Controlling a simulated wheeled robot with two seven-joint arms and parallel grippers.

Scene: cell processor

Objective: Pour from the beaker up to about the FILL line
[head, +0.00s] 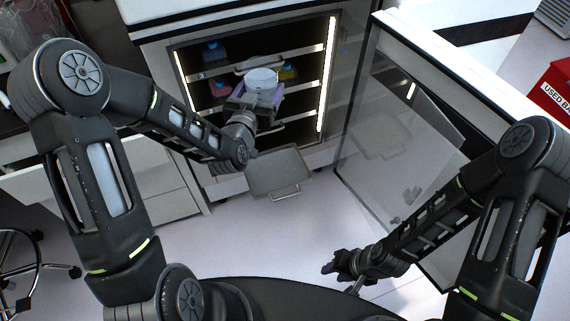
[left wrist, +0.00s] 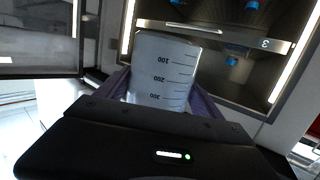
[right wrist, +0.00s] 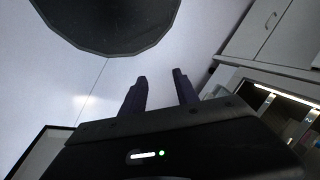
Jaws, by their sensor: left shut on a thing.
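The beaker (head: 262,80) is in my left gripper (head: 262,98), in front of the open lit cabinet. In the left wrist view the beaker (left wrist: 163,72) is translucent, with marks reading 100, 200 and 300. The purple fingers of the left gripper (left wrist: 165,95) lie on both sides of it. The beaker's contents are hard to make out. My right gripper (head: 350,265) is low at the bottom right, away from the cabinet. In the right wrist view the right gripper (right wrist: 160,90) has its two fingers apart with nothing between them. I cannot make out a FILL line.
The lit cabinet's shelves hold blue-capped containers (head: 213,52) and a yellow one (head: 288,72). A grey tray (head: 280,174) sticks out below. The glass door (head: 385,130) stands open at right. A red bin (head: 553,90) is far right. Floor in front is clear.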

